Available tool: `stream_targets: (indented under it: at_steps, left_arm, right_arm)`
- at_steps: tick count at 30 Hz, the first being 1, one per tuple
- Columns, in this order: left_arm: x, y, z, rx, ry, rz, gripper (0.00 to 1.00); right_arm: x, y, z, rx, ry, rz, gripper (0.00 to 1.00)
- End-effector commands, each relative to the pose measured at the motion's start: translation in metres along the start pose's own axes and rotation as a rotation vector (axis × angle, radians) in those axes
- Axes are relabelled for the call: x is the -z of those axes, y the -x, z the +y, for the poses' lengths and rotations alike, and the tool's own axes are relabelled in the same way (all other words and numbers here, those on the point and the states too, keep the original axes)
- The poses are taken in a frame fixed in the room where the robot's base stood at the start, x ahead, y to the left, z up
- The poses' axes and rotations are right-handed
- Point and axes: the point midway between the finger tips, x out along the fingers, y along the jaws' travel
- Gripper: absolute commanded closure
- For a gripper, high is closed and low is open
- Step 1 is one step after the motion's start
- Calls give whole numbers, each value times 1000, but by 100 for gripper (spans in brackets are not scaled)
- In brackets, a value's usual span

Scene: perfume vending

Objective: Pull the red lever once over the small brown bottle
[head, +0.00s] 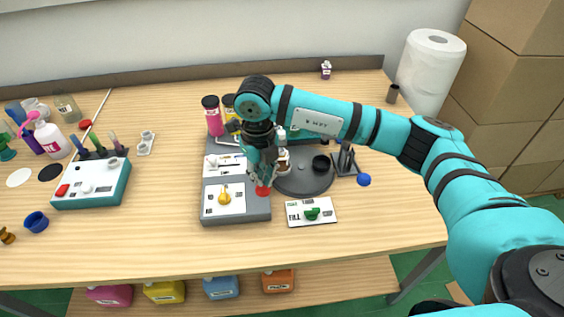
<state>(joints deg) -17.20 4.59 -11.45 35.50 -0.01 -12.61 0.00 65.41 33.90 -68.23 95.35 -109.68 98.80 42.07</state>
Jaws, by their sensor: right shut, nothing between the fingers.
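My right arm reaches in from the right. My right gripper (262,180) is shut with nothing held and points down over the grey dispenser base (236,216). The red lever (263,190) shows just below the fingertips; whether they touch it I cannot tell. A yellow lever (224,198) stands on the white plate to its left. A small brown bottle (283,166) seems to stand just right of the gripper, at the edge of the dark round turntable (305,180), partly hidden by the gripper. My left gripper is not in view.
A white card with a green knob (312,213) lies in front of the turntable. A teal box (92,187) stands at left, a paper roll (428,70) at back right.

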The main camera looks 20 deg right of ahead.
Motion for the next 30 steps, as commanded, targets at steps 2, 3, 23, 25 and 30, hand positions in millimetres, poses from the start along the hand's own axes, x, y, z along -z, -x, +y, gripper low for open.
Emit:
stream_targets:
  at_steps: [2, 3, 23, 25, 30]
  left_arm:
    - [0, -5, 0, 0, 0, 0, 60]
    - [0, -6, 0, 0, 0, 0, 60]
    - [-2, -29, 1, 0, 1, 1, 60]
    - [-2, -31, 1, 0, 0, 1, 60]
    - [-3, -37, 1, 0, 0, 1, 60]
  right_arm:
    - [0, -6, 0, 0, 0, 1, 100]
    - [0, -7, 0, 0, 0, 0, 100]
    - [0, -34, 0, 0, 0, 1, 100]
    - [0, -37, 0, 1, 0, 1, 100]
    - [0, -44, 0, 1, 0, 1, 100]
